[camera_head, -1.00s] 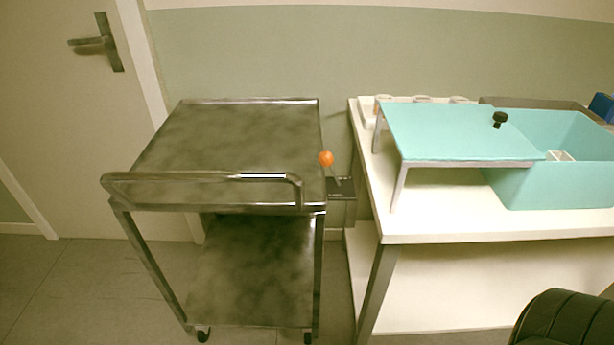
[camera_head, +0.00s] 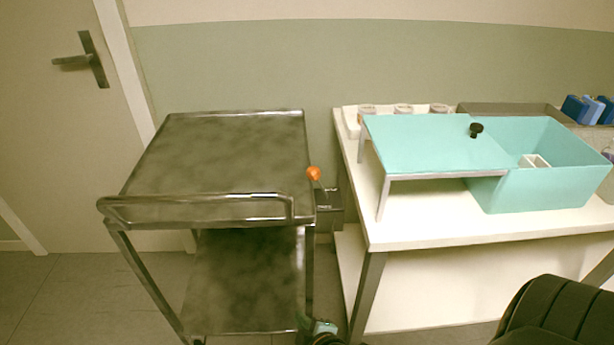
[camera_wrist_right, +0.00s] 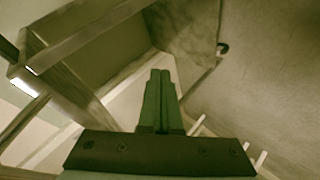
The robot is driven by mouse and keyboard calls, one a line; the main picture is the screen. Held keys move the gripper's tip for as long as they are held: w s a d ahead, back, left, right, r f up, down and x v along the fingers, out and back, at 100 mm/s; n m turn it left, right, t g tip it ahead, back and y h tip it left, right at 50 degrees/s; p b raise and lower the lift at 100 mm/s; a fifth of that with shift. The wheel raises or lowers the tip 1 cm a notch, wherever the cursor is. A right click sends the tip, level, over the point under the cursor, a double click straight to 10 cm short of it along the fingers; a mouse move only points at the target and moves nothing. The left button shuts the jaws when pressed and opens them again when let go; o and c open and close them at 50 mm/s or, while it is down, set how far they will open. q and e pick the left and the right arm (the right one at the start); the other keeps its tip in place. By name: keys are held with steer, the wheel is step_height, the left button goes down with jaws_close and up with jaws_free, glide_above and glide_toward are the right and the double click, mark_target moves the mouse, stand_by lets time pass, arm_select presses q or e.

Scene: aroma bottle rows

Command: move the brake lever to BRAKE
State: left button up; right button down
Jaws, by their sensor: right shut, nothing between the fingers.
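The brake lever has an orange knob (camera_head: 314,173) on a thin stem, beside the right edge of the metal trolley (camera_head: 215,150). The stem rises from a dark box (camera_head: 329,208) and leans to the left in the head view. Any marking on the box is too small to read. My right gripper (camera_head: 322,329) shows only in part at the bottom edge of the head view, well below the lever. In the right wrist view its fingers (camera_wrist_right: 160,76) are together and empty. The lever cannot be made out in that view. My left gripper is not in view.
A white table (camera_head: 450,222) stands right of the trolley, with a narrow gap between them. It carries a teal platform with a black knob (camera_head: 476,130), a teal bin (camera_head: 550,180) and small jars (camera_head: 403,109). A door (camera_head: 60,120) is at the left.

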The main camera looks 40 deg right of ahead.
arm_select(q)
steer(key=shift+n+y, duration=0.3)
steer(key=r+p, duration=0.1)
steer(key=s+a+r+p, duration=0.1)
steer(key=p, duration=0.1)
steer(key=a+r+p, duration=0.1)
steer(key=p, duration=0.1)
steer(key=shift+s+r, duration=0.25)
arm_select(e)
steer(key=w+d+r+n+t+h, duration=0.1)
steer(key=w+d+r+n+h, duration=0.1)
steer(key=r, duration=0.4)
steer(key=w+d+r+n+t+h, duration=0.2)
steer(key=r+n+h, duration=0.1)
steer(key=r, duration=0.4)
steer(key=w+d+r+n+t+h, duration=0.2)
steer(key=w+d+r+h, duration=0.1)
steer(key=r, duration=0.4)
steer(key=shift+r, duration=0.25)
steer(key=shift+w+d, duration=0.1)
steer(key=p+x, duration=0.1)
steer(key=x, duration=0.9)
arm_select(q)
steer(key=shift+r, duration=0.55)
